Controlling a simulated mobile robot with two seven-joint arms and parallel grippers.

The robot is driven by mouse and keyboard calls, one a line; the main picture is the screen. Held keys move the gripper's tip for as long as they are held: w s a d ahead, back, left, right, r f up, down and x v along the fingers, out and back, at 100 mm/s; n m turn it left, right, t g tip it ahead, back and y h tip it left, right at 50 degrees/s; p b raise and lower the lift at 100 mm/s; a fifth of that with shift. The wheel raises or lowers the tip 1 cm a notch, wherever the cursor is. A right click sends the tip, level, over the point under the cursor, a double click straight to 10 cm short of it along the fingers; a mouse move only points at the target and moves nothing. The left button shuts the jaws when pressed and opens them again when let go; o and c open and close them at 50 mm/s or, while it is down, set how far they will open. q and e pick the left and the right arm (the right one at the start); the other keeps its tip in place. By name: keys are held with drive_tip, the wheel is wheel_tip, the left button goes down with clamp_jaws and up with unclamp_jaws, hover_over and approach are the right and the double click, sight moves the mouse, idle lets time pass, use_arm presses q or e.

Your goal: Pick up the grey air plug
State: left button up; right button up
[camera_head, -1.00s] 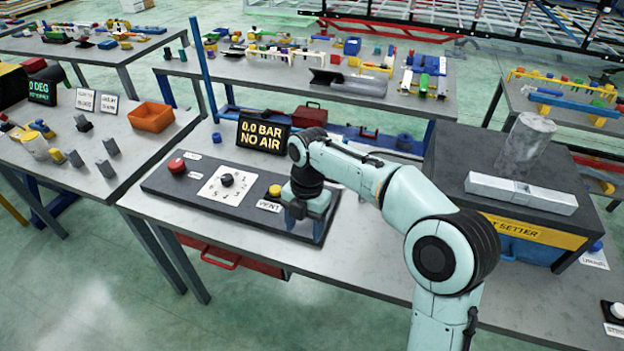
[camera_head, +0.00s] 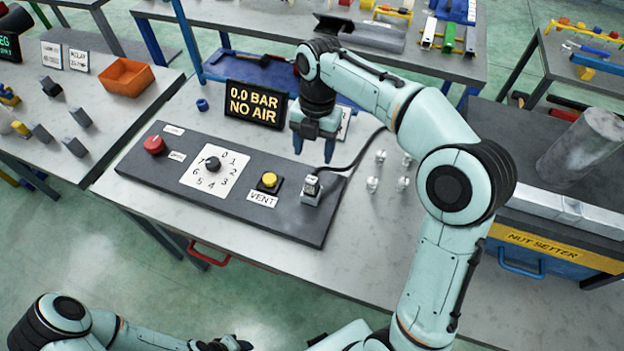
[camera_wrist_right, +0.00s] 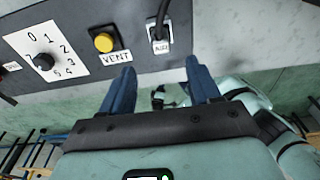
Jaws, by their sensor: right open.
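The grey air plug (camera_head: 311,187) sits at the right end of the dark control panel (camera_head: 265,220), with a black hose leading from it. It also shows in the right wrist view (camera_wrist_right: 157,32), beside a small white label. My right gripper (camera_head: 313,150) is open and empty, above and behind the plug in the head view, apart from it. Its two blue fingers (camera_wrist_right: 152,85) point toward the panel in the wrist view. My left arm shows at the bottom left; its gripper end (camera_head: 226,344) is dark and cut by the frame edge.
The panel carries a red button (camera_head: 154,145), a numbered dial (camera_head: 212,163) and a yellow VENT button (camera_head: 269,180). A display (camera_head: 255,104) reading "0.0 BAR NO AIR" stands behind. Several small clear fittings (camera_head: 380,156) stand right of the hose. The nut setter box (camera_head: 545,245) is at the right.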

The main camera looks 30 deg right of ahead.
sight(312, 179)
drive_tip(key=f, duration=0.4)
drive_tip(key=s+f+b, duration=0.1)
drive_tip(key=f, duration=0.1)
drive_tip(key=shift+s+a+f, duration=0.1)
drive_tip(key=shift+a, duration=0.25)
drive_tip(key=shift+f, duration=0.55)
drive_tip(key=shift+a+f+b, duration=0.15)
drive_tip(key=shift+f, duration=1.05)
drive_tip(key=shift+a+f+b, duration=0.15)
drive_tip(key=shift+f, duration=1)
use_arm(q)
drive_tip(key=s+f, duration=0.2)
drive_tip(key=shift+s+f, duration=0.15)
drive_tip(key=shift+f, duration=0.15)
use_arm(e)
drive_tip(key=c, duration=1.1)
